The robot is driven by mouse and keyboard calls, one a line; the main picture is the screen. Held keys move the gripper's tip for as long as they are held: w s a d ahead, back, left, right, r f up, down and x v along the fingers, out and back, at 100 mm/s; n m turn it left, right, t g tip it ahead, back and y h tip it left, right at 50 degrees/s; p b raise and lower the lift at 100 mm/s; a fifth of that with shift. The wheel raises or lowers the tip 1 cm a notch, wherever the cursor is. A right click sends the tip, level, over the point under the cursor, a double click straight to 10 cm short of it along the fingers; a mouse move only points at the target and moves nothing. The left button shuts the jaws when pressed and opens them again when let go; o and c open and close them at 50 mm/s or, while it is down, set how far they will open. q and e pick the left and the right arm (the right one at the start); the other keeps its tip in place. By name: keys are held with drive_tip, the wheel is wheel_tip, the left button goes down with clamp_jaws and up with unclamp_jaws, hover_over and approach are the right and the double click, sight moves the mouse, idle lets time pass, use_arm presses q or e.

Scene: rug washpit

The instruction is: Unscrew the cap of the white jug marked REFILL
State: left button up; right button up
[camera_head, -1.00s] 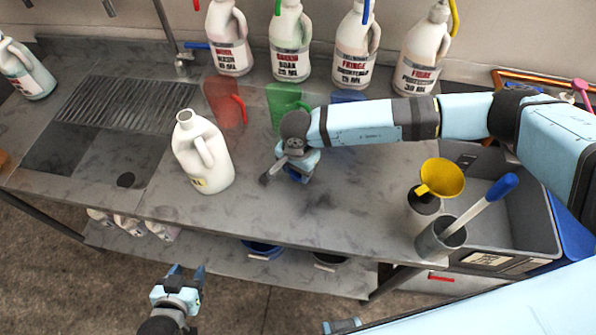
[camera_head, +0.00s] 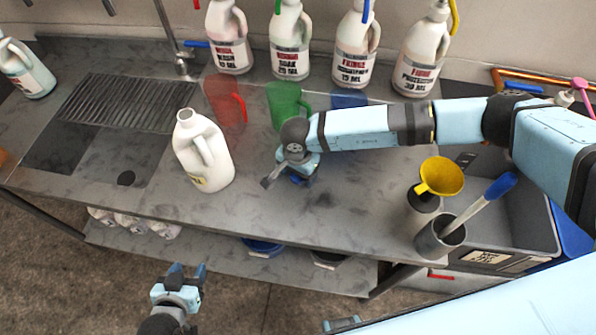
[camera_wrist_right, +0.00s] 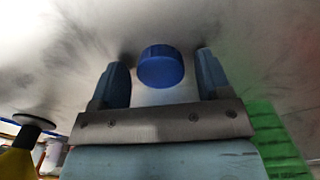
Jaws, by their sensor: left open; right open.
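A blue cap (camera_wrist_right: 160,66) lies on the worktop in the right wrist view. My right gripper (camera_wrist_right: 163,82) is open, with a finger on either side of the cap and visible gaps. In the head view my right gripper (camera_head: 290,178) is low over the worktop, right of the jug, hiding most of the cap. My left gripper (camera_head: 187,268) is open and empty before the worktop's front edge.
Several labelled white bottles (camera_head: 290,42) line the back wall. Red (camera_head: 224,103) and green (camera_head: 285,104) jugs stand behind my right gripper. A yellow funnel (camera_head: 441,178) and a grey cup (camera_head: 438,240) with a blue-handled tool are at right. The worktop before the jug is clear.

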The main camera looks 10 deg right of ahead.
drive_tip(key=shift+r+b, duration=0.3)
drive_tip(key=shift+r, duration=0.3)
wheel_tip(320, 180, up, 11)
drive_tip(key=b, duration=0.2)
